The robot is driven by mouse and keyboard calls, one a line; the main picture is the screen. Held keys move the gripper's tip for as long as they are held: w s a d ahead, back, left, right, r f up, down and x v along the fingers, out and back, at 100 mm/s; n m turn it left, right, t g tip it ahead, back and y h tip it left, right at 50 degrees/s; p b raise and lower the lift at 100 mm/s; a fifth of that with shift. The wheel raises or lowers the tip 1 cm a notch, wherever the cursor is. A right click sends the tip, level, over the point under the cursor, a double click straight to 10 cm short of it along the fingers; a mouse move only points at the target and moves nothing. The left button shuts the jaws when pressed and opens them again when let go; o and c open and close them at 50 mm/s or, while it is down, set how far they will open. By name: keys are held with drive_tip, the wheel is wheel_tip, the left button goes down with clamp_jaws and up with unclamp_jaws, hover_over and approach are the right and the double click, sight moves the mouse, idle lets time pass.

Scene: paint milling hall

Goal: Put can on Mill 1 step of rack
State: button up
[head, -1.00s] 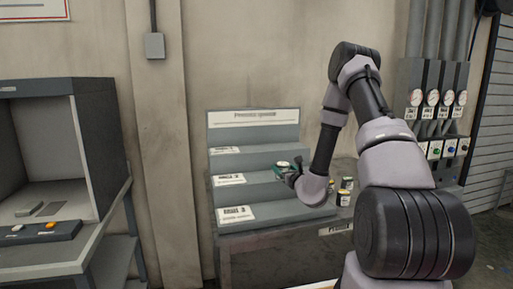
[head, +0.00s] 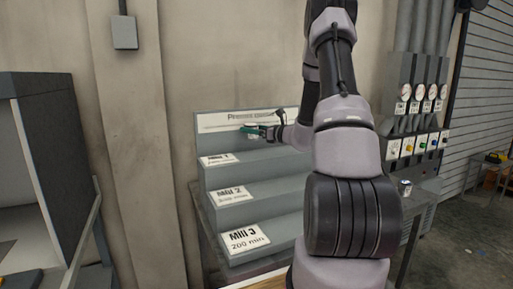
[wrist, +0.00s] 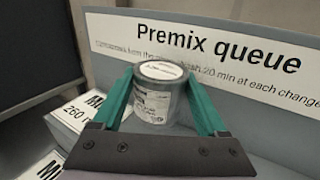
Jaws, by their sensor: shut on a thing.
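The grey stepped rack (head: 262,195) has a back board reading "Premix queue", with Mill 2 and Mill 3 labels on its lower steps. The upper label (head: 220,159) is too small to read fully in the head view. My gripper (head: 252,131) is above the top step, in front of the back board. In the wrist view its teal fingers are shut on a metal can (wrist: 155,105) with a pale label. The can looks upright. I cannot tell whether its base touches the step.
A grey booth (head: 40,150) is at the left. A gauge panel (head: 420,100) is on the right wall. The visible parts of the rack's steps are clear.

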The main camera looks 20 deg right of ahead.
drive_tip(key=shift+f, duration=3.2)
drive_tip(key=shift+f, duration=0.2)
drive_tip(key=o, duration=1.5)
drive_tip(key=shift+r, duration=0.1)
